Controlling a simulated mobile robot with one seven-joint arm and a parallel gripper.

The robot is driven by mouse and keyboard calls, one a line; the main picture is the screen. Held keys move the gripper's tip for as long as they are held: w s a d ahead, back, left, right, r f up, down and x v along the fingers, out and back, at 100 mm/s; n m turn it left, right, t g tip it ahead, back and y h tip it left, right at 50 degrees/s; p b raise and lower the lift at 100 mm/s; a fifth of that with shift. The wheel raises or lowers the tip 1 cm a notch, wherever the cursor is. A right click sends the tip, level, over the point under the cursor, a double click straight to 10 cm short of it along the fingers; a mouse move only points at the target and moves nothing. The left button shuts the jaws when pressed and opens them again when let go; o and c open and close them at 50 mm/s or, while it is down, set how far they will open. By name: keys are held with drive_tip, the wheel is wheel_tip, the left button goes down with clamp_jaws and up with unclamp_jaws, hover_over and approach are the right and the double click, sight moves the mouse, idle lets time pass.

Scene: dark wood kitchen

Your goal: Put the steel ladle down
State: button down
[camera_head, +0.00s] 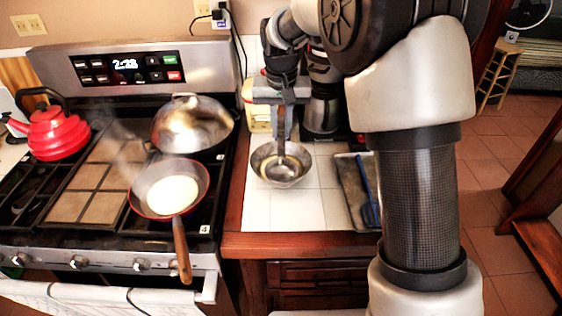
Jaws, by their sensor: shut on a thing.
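My gripper (281,104) is above the white tiled counter, right of the stove. It is shut on the upright handle of the steel ladle (280,146). The ladle hangs down from the gripper, and its lower end is in or just over a steel bowl (302,176) on the counter. Whether the ladle touches the bowl cannot be told. The bowl has some pale yellowish content or reflection in it. The gripper's fingertips are small and partly merge with the handle.
A steel carafe (321,100) stands behind. On the stove are a pan (143,197) with pale batter, a domed steel pan (193,127) and a red kettle (55,135). Tiles before the bowl are clear.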

wheel_tip(320, 180, down, 9)
idle(0.4)
drive_tip(key=shift+f+b, duration=0.4)
drive_tip(key=shift+b, duration=0.05)
drive_tip(key=c, duration=1.7)
unclamp_jaws()
drive_tip(key=shift+r, duration=0.1)
drive_tip(key=shift+o, duration=0.2)
